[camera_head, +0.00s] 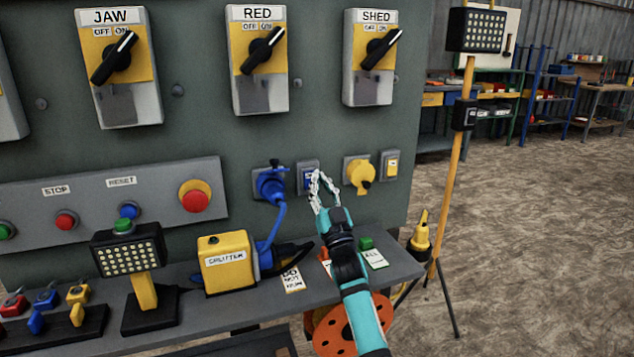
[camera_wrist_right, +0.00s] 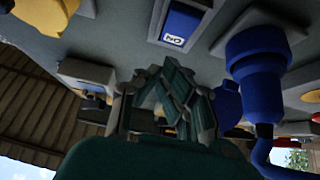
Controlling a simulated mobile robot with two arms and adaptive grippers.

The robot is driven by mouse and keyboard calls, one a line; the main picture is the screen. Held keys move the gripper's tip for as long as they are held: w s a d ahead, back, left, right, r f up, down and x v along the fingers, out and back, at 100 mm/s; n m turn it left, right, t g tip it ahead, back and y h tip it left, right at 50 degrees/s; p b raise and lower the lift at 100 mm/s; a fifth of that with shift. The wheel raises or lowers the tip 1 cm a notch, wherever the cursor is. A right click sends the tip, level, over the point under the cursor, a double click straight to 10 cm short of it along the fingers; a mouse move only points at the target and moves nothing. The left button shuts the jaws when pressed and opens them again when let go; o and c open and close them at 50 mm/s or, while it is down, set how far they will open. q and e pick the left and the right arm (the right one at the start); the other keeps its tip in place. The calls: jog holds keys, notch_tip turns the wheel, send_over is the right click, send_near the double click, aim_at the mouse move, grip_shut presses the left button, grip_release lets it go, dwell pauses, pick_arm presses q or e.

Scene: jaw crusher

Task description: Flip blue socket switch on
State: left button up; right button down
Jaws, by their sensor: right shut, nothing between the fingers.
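The blue socket (camera_head: 271,184) is on the grey panel with a blue plug and cable in it. Its switch (camera_head: 308,178), a blue rocker in a grey frame, is just right of it. My right gripper (camera_head: 318,181) is shut and empty, its fingertips at or just in front of the switch's right side. I cannot tell whether they touch. In the right wrist view the blue rocker (camera_wrist_right: 182,22) shows a label beyond the fingers (camera_wrist_right: 172,80), and the blue plug (camera_wrist_right: 257,60) is to its right. My left gripper is not in view.
A yellow socket (camera_head: 359,174) and its switch (camera_head: 391,165) are to the right. Below is a shelf (camera_head: 215,318) with a yellow splitter box (camera_head: 228,262) and a lamp (camera_head: 130,255). JAW, RED and SHED rotary switches (camera_head: 257,55) are above. A lamp stand (camera_head: 455,150) is at right.

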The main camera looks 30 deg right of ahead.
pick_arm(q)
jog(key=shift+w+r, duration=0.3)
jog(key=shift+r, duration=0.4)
pick_arm(e)
jog(key=shift+w+d+f, duration=0.1)
jog(key=shift+w+d, duration=0.05)
jog(key=shift+w, duration=0.4)
jog(key=shift+w+d+f, duration=0.1)
jog(key=shift+w, duration=0.4)
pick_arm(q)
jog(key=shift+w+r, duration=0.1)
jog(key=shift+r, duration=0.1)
pick_arm(e)
jog(key=shift+w+d+r, duration=0.1)
jog(key=shift+w, duration=0.2)
